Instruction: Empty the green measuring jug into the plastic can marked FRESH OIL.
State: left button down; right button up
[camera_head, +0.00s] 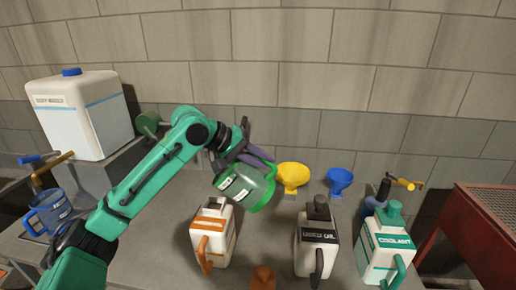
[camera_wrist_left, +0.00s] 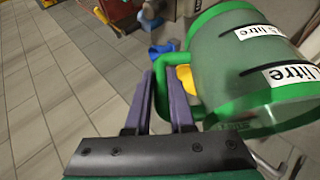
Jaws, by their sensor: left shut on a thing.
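My left gripper (camera_head: 257,155) is shut on the handle of the green measuring jug (camera_head: 243,188); its purple fingers (camera_wrist_left: 160,95) close on the handle in the left wrist view. The jug (camera_wrist_left: 235,75) is see-through green with white litre labels. It is held tilted in the air, above and slightly right of a white plastic can (camera_head: 212,232) with an orange handle. This can's marking is not readable, and its top looks uncapped. I cannot make out liquid in the jug or a stream from it. My right gripper is not in view.
A white can marked USED OIL (camera_head: 317,238) and a COOLANT can (camera_head: 387,246) stand to the right. Yellow (camera_head: 293,176) and blue (camera_head: 339,180) funnels stand behind. A small orange-brown object (camera_head: 263,278) is at the front. A large white container (camera_head: 80,115) and blue jug (camera_head: 47,212) are left.

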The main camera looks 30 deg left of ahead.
aim_at(273, 184)
pick_arm(q)
jog(key=shift+w+d+f+g+y+p, duration=0.15)
jog(key=shift+d+g+y+p, duration=0.3)
jog(key=shift+p, duration=1.6)
jog(key=shift+w+d+f+m+y+p, duration=0.1)
jog(key=shift+d+f+m+y+p, duration=0.3)
jog(key=shift+p, duration=0.85)
jog(key=shift+f+y+p, duration=0.3)
jog(key=shift+y, duration=0.15)
jog(key=f+y, duration=0.1)
jog(key=f+g+y, duration=0.1)
jog(key=f, duration=0.1)
jog(key=f+y, duration=0.1)
jog(key=shift+w+d+f+m+g, duration=0.15)
jog(key=shift+d+f+m+g, duration=0.15)
jog(key=shift+m+g, duration=0.1)
jog(key=y, duration=0.1)
jog(key=d+y, duration=0.1)
jog(key=d+g, duration=0.1)
jog(key=shift+w+d+f+m+y, duration=0.15)
jog(key=shift+w+f+m+y, duration=0.15)
jog(key=shift+w+f+y, duration=0.1)
